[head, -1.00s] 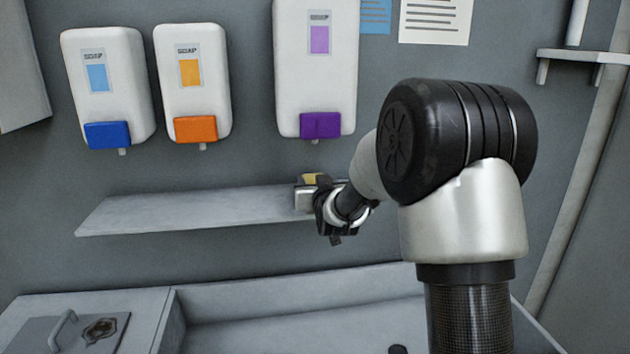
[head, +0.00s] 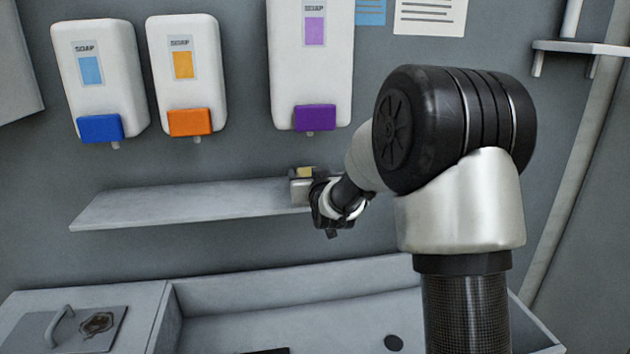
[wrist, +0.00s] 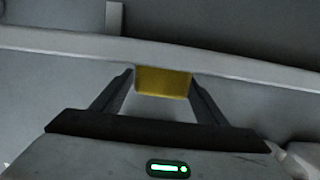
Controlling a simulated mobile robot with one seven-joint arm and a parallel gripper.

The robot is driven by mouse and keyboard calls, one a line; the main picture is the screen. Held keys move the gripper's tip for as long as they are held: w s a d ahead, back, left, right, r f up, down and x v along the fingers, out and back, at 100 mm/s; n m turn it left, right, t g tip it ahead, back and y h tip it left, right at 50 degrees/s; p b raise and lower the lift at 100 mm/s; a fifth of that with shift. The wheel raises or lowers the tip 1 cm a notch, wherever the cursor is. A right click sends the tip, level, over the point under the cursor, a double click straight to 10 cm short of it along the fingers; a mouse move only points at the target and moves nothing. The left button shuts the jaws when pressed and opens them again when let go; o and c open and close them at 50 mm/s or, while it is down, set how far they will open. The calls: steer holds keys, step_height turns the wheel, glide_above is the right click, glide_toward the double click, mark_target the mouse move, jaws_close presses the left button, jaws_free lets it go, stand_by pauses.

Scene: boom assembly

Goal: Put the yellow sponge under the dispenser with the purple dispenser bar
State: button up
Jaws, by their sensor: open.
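The yellow sponge (head: 305,172) sits at the right end of the wall shelf, below the dispenser with the purple dispenser bar (head: 316,118). My gripper (head: 303,190) is at the sponge and hides part of it. In the wrist view the sponge (wrist: 163,82) shows between the tips of my gripper (wrist: 162,84). The fingers are open. The left finger is very close to the sponge's edge, and I cannot tell whether it touches.
The shelf (head: 180,203) is clear to the left of the sponge. Dispensers with a blue bar (head: 100,128) and an orange bar (head: 189,122) hang to the left. A sink basin (head: 290,325) lies below. A small wall bracket (head: 585,48) is at upper right.

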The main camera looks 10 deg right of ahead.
steer(key=s+f+g+b, duration=0.1)
steer(key=s+g, duration=0.9)
steer(key=s, duration=3.5)
steer(key=shift+s+f+g, duration=0.25)
steer(key=shift+f+g, duration=0.05)
steer(key=shift+f, duration=0.45)
